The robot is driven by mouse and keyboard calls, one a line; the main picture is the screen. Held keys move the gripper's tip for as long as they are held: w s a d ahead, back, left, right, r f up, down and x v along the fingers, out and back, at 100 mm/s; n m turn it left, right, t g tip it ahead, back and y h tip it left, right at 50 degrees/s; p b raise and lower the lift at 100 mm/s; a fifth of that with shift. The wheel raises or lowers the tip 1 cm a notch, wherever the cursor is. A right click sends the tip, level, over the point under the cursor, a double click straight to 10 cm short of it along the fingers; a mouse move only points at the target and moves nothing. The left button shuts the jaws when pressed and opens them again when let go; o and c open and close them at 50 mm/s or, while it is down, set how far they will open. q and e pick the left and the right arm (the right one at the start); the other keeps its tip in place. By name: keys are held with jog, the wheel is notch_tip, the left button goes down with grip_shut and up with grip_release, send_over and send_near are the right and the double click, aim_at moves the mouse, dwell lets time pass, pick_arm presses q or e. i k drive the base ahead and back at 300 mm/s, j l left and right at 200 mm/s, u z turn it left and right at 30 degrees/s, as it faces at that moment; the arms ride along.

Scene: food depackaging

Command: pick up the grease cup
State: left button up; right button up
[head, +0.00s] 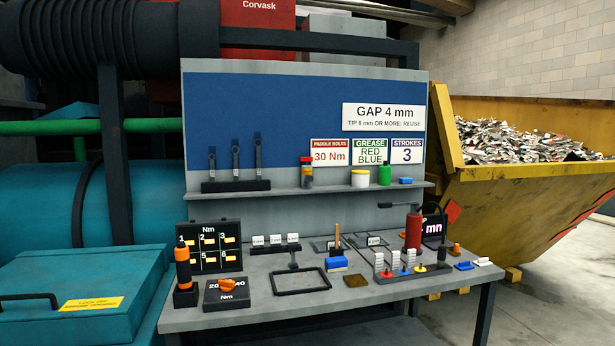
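Neither of my grippers shows in the head view. No item is labelled as a grease cup. On the grey shelf (330,190) of the back panel, a small white tub with a yellow top (360,180) stands upright, left of a green bottle (384,175). I cannot tell for sure whether this tub is the grease cup. A small jar with a dark and red top (306,176) stands further left on the shelf. A sign reading GREASE RED BLUE (370,151) hangs above the tub and bottle.
The workbench (345,300) holds a screwdriver-like orange tool (183,264), a black frame (300,281), a red cylinder (413,232), a blue block (337,264) and several small parts. A teal machine (85,290) stands left. A yellow skip (530,170) of scrap stands right.

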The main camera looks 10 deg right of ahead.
aim_at(306, 177)
jog(key=i+l+z, duration=0.15)
jog(key=l, duration=0.3)
jog(key=i+l+z, duration=0.15)
jog(key=l, duration=0.3)
jog(key=i+l+z, duration=0.15)
jog(key=l, duration=0.3)
jog(key=i+l+z, duration=0.15)
jog(key=l, duration=0.3)
jog(key=i+l+z, duration=0.2)
jog(key=l, duration=0.2)
jog(key=i+l+z, duration=0.15)
jog(key=l, duration=0.2)
